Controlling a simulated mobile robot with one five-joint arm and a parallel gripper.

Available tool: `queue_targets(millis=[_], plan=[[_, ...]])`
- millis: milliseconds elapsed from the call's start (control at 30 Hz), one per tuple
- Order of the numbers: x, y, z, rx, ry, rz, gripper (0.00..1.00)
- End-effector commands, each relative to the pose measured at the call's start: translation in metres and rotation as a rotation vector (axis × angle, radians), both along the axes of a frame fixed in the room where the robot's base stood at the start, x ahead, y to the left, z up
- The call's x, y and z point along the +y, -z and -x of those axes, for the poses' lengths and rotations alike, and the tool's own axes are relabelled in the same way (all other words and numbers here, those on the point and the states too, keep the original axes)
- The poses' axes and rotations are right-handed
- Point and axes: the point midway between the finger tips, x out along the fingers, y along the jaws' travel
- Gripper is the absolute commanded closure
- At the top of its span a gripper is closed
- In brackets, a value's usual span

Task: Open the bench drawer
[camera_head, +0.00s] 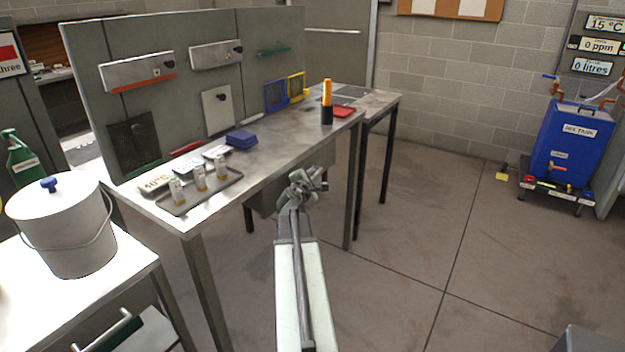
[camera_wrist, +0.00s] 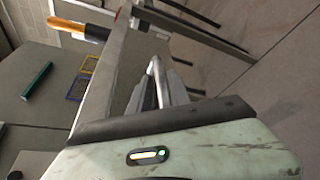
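The metal bench (camera_head: 290,150) runs from the left foreground toward the back wall. A grey box-like unit (camera_head: 264,201) hangs under its front edge and looks like the drawer. It is partly hidden behind my gripper, and I cannot make out its handle or any gap. My gripper (camera_head: 306,184) is in front of the bench edge, close to this unit in the picture. In the wrist view my gripper's fingers (camera_wrist: 158,80) point toward the bench edge (camera_wrist: 105,75).
The bench holds a tray of vials (camera_head: 202,192), a blue box (camera_head: 241,139) and an orange-and-black tool (camera_head: 327,103). A white bench with a lidded bucket (camera_head: 70,235) is at left. A blue tank (camera_head: 572,140) stands far right.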

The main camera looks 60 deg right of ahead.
Motion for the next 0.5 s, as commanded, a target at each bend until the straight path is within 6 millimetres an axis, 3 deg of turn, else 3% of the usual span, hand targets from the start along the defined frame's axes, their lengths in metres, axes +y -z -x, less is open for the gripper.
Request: queue_targets(millis=[267,367,500], plan=[[-0.0062,0.0012,-0.0011,0.0,0.001,0.0,0.77],[-0.0062,0.0012,-0.0011,0.0,0.001,0.0,1.0],[-0.0061,0.0013,-0.001,0.0,0.001,0.0,1.0]])
